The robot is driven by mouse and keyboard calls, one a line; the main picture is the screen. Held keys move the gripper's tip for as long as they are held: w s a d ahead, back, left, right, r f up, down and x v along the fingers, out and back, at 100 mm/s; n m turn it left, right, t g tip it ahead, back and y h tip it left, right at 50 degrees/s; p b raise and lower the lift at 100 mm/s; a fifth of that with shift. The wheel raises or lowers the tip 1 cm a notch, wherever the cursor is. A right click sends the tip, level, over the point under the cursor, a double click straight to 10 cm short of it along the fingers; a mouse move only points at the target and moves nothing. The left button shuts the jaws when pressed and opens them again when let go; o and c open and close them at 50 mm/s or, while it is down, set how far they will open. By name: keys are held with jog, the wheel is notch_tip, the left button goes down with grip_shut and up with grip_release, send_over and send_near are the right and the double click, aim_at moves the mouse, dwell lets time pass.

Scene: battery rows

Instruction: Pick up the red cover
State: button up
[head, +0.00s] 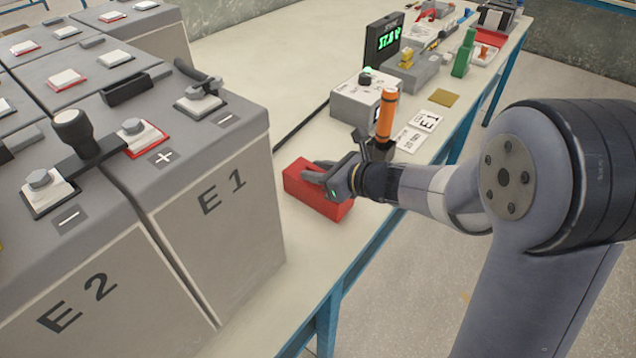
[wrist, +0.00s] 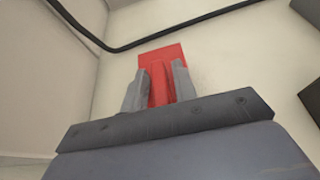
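The red cover (head: 318,190) is a red block-like piece on the pale bench, just right of the battery marked E1 (head: 225,200). It appears to rest on the bench. My gripper (head: 322,176) is over its top, coming from the right. In the wrist view, the two grey fingers (wrist: 160,92) lie against both sides of a raised red ridge on the cover (wrist: 174,52), with no clear gap. My gripper looks shut on this ridge. The near part of the cover is hidden behind the gripper body in the wrist view.
A grey box with a knob (head: 362,103) and an orange-handled tool (head: 386,115) stand just behind my gripper. A black cable (head: 302,126) runs behind the cover. The bench's blue edge (head: 365,252) is close on the right.

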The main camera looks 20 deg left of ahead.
grip_shut()
jog(key=shift+r, duration=0.15)
